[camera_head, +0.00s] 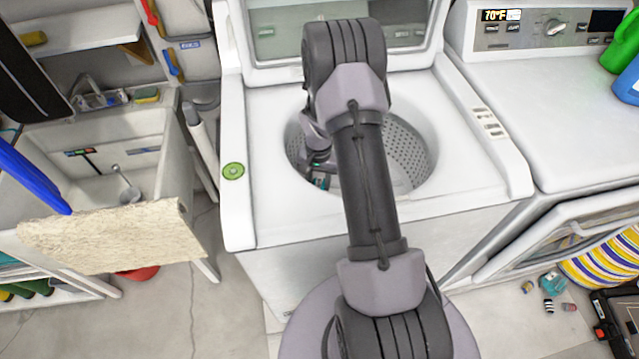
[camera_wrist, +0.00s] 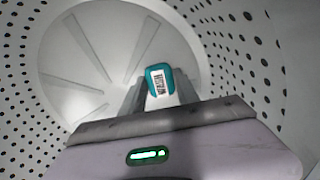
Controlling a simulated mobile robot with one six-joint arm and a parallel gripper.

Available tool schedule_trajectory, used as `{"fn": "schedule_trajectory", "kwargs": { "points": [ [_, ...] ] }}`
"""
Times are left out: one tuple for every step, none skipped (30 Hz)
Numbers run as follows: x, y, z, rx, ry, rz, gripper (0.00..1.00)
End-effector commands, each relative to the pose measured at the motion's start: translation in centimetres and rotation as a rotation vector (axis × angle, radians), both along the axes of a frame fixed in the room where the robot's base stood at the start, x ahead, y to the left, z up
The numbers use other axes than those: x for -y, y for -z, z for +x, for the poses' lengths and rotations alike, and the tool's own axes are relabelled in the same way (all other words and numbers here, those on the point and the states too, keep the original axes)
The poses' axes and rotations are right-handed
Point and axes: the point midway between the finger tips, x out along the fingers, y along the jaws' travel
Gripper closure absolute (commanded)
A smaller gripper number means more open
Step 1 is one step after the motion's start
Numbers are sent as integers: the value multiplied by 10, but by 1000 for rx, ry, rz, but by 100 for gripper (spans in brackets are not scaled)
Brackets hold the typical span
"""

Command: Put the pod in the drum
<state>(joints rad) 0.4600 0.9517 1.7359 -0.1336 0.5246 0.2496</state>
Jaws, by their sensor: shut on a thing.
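The pod (camera_wrist: 159,81), teal with a white label with dark lettering, is between the two fingertips of my gripper (camera_wrist: 160,92) in the wrist view. My gripper is shut on it. The drum (camera_wrist: 265,70) of the washer surrounds the gripper, with grey perforated walls and a round ribbed plate (camera_wrist: 85,65) at the bottom. In the head view my gripper (camera_head: 322,178) reaches into the open drum (camera_head: 405,150) at its left side. My arm hides part of the drum opening there. The pod cannot be made out clearly in the head view.
The washer (camera_head: 275,215) has its lid (camera_head: 285,35) raised at the back. A dryer (camera_head: 565,125) stands at the right, with bottles on top. A utility sink (camera_head: 180,150) is at the left. Several small containers (camera_head: 549,306) lie on the floor at the right.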

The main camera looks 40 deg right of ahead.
Motion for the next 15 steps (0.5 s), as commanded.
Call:
{"fn": "schedule_trajectory", "kwargs": {
  "points": [
    [0, -1, 0, 0, 0, 0, 100],
    [0, 0, 0, 0, 0, 0, 100],
    [0, 2, 0, -1, 0, 1, 100],
    [0, 3, 0, -1, 0, 1, 100],
    [0, 4, 0, -1, 0, 1, 100],
    [0, 5, 0, -1, 0, 1, 100],
    [0, 6, 0, -1, 0, 1, 100],
    [0, 7, 0, -1, 0, 1, 100],
    [0, 8, 0, -1, 0, 1, 100],
    [0, 9, 0, -1, 0, 1, 100],
    [0, 10, 0, -1, 0, 1, 100],
    [0, 11, 0, -1, 0, 1, 100],
    [0, 12, 0, -1, 0, 1, 100],
    [0, 13, 0, -1, 0, 1, 100],
    [0, 12, 0, -1, 0, 1, 100]
  ]
}}
